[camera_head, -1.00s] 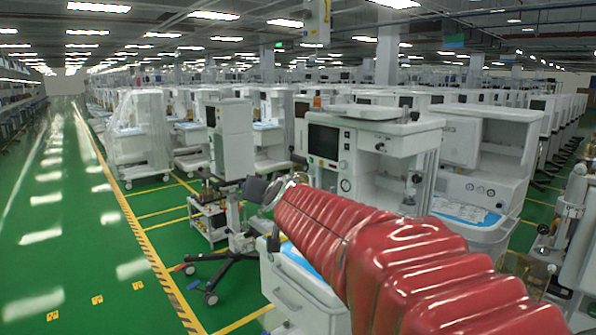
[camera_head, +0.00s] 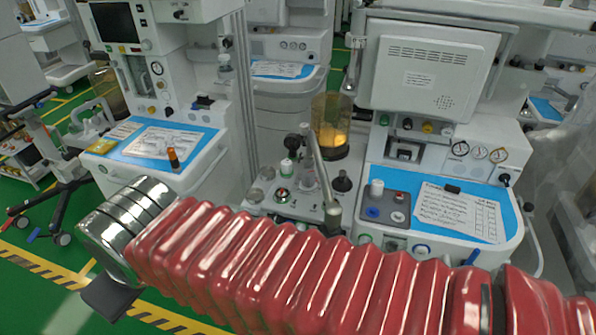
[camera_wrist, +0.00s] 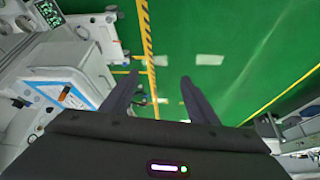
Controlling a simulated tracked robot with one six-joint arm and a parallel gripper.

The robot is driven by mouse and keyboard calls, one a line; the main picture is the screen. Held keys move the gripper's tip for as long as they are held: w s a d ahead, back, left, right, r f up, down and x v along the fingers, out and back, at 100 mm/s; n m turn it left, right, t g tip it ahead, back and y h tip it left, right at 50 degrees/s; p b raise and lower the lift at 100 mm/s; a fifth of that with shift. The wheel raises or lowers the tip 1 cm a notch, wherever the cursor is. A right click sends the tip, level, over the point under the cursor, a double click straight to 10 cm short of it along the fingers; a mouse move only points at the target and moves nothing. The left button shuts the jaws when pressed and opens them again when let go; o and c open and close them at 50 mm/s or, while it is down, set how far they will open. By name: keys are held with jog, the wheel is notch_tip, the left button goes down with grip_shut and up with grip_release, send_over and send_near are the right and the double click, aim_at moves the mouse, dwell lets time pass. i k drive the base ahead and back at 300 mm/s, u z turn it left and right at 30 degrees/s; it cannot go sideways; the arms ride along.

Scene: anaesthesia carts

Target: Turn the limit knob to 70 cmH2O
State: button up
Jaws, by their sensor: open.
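Several anaesthesia carts stand ahead in the head view. A grey panel (camera_head: 313,207) between two carts carries several knobs and fittings, among them a black knob (camera_head: 342,182) and a fitting with a green band (camera_head: 290,168). I cannot tell which one is the limit knob, and no scale is readable. My gripper (camera_wrist: 159,76) is open and empty in the wrist view, with its fingers apart over the green floor. In the head view my red arm crosses the foreground, and the gripper is at its left end, well away from the panel.
The right cart has a blue worktop (camera_head: 450,236) with a printed sheet and gauges above. An amber canister (camera_head: 331,130) stands behind the panel. Green floor is free at lower left.

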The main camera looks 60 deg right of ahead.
aim_at(308, 180)
jog(key=z, duration=0.15)
jog(key=k, duration=1.3)
jog(key=u, duration=0.65)
jog(key=i, duration=1)
